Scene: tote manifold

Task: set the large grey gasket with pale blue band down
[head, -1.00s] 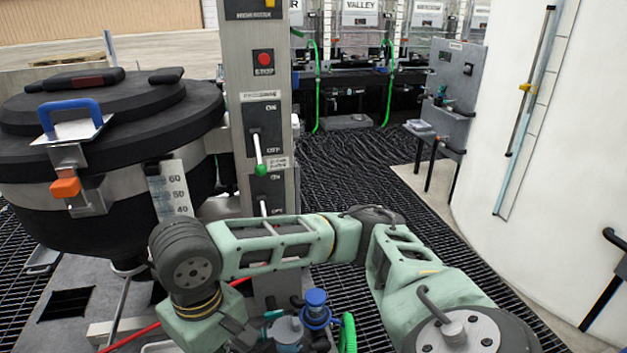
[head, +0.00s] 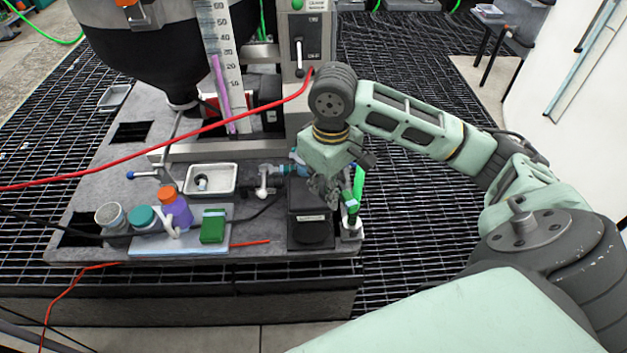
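My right gripper (head: 328,190) points down over the front right of the grey bench, above or just behind a black box (head: 309,226). Its fingers are small and dark here, and I cannot tell whether they are open or shut. I cannot make out the large grey gasket with pale blue band, in the gripper or on the bench. A white tray (head: 190,191) left of the gripper holds a small dark and white piece that I cannot identify. My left gripper is out of view.
Left on the bench (head: 85,215) are a grey-topped jar (head: 111,215), a teal-lidded jar (head: 143,218), a purple bottle with orange cap (head: 175,208) and a green block (head: 213,227). A green-handled item (head: 358,186) stands right of the gripper. A red hose (head: 150,146) crosses behind the tray.

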